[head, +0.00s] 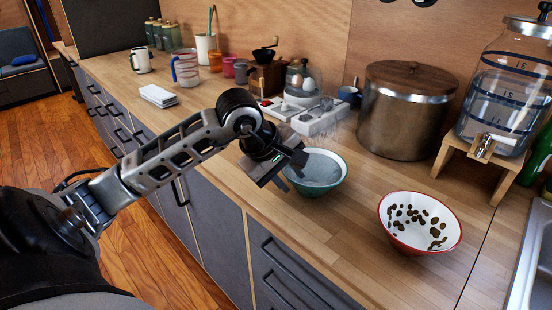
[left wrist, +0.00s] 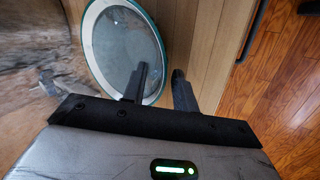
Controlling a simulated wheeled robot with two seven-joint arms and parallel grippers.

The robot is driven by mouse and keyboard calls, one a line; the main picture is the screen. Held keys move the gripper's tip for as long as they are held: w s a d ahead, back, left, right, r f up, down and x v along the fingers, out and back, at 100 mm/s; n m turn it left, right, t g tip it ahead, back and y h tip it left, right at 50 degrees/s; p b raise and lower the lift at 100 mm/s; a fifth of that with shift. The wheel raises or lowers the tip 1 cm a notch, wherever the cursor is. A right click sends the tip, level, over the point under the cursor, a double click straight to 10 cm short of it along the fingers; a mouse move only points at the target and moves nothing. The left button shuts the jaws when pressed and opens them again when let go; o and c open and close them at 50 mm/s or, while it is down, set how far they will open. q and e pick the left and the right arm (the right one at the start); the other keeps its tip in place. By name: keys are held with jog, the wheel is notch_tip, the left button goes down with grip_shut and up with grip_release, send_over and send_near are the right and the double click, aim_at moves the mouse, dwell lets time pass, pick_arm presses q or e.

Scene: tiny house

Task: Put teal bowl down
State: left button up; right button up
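The teal bowl (head: 325,183) has a teal outside and rim and a pale grey inside. It appears to rest upright on the wooden counter in the head view. My left gripper (head: 290,182) is at the bowl's left side. In the left wrist view, the bowl (left wrist: 118,40) lies beyond the fingers of my left gripper (left wrist: 160,75). The fingers are apart, one over the inside of the bowl and the other outside its rim. A gap shows between them, and neither clearly presses on the rim. My right gripper is out of view.
A red-rimmed white bowl (head: 400,240) with dark bits stands right of the teal bowl. A large metal pot (head: 400,115) and a glass dispenser (head: 508,85) stand behind. A white tray (head: 320,119) is close behind the bowl. Bare counter (head: 345,225) lies in front.

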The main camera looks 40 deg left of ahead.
pick_arm(q)
jog(key=v, duration=0.9)
jog(key=shift+s+r+b, duration=0.25)
jog(key=shift+r+b, duration=0.05)
jog(key=shift+b, duration=0.15)
jog(key=shift+a, duration=0.1)
